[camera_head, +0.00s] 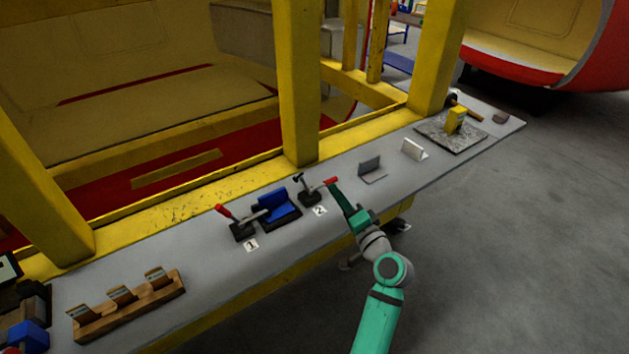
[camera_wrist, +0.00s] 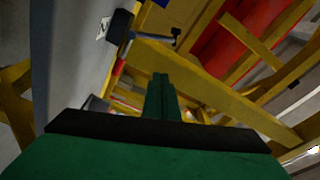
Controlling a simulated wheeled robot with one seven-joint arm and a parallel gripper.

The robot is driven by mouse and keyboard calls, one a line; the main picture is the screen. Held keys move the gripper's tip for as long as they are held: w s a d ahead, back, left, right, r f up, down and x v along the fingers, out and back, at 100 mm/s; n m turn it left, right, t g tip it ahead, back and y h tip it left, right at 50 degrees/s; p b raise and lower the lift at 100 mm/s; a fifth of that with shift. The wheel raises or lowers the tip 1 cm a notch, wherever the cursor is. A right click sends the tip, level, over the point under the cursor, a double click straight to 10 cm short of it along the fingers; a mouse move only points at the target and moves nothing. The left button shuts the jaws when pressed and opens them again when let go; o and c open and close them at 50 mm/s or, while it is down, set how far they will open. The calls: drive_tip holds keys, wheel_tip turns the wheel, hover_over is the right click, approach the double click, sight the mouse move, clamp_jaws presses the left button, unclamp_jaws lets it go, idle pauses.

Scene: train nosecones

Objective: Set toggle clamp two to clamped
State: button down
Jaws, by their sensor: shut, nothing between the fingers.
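Toggle clamp two (camera_head: 311,197) stands on the grey bench beside the label "2" (camera_head: 319,210). Its dark spindle end (camera_head: 298,178) sticks up on the left. Its red handle (camera_head: 331,181) points to the right, close to the tip of my gripper (camera_head: 333,187). In the wrist view the clamp's metal arm (camera_wrist: 152,37) reaches right to a dark end, and the red handle (camera_wrist: 118,68) shows left of my gripper (camera_wrist: 161,80). The green fingers are together and hold nothing. I cannot tell whether they touch the handle.
Toggle clamp one (camera_head: 242,230) and a blue block (camera_head: 278,206) stand left of clamp two. Two small angled brackets (camera_head: 371,170) (camera_head: 414,150) stand to the right. A wooden rack (camera_head: 130,306) is at the near left. A yellow post (camera_head: 298,85) rises behind clamp two.

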drive_tip(key=x, duration=1)
drive_tip(key=shift+w, duration=0.1)
drive_tip(key=shift+s+a+f, duration=0.2)
drive_tip(key=shift+s+a, duration=0.1)
drive_tip(key=shift+s, duration=0.15)
drive_tip(key=shift+s+a+f, duration=0.2)
drive_tip(key=shift+s+a, duration=0.1)
drive_tip(key=shift+s, duration=0.1)
drive_tip(key=shift+s+a+f, duration=0.3)
drive_tip(key=shift+s+a, duration=0.25)
drive_tip(key=shift+s, duration=0.05)
drive_tip(key=shift+a, duration=0.1)
